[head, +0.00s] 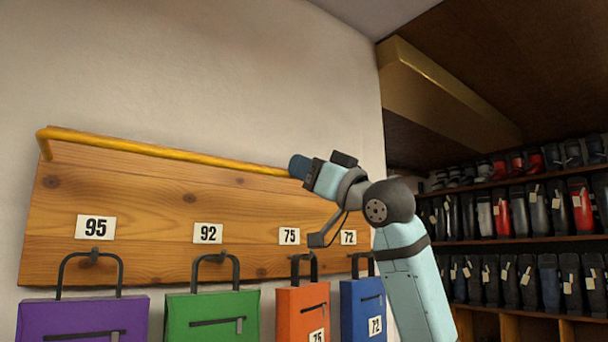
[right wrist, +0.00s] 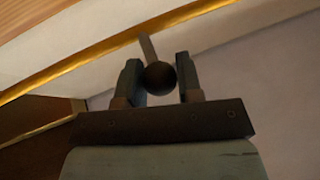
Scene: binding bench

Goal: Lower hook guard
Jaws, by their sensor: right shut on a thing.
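The hook guard (head: 170,152) is a yellow bar along the top of a wooden hook board (head: 150,215), raised above the hooks. In the right wrist view the yellow bar (right wrist: 110,45) runs diagonally, and a dark round knob (right wrist: 158,78) stands off it on a short pale stem. My right gripper (head: 298,168) is at the bar's right end. The right wrist view shows its two fingers (right wrist: 160,82) on either side of the knob, shut on it. In the head view my gripper hides the knob. My left gripper is out of view.
Purple (head: 85,320), green (head: 212,318), orange (head: 303,308) and blue (head: 362,305) bags hang from hooks under number cards. My right arm passes in front of the board's right end. Shelves of boots (head: 530,215) stand at right. The wall above the guard is clear.

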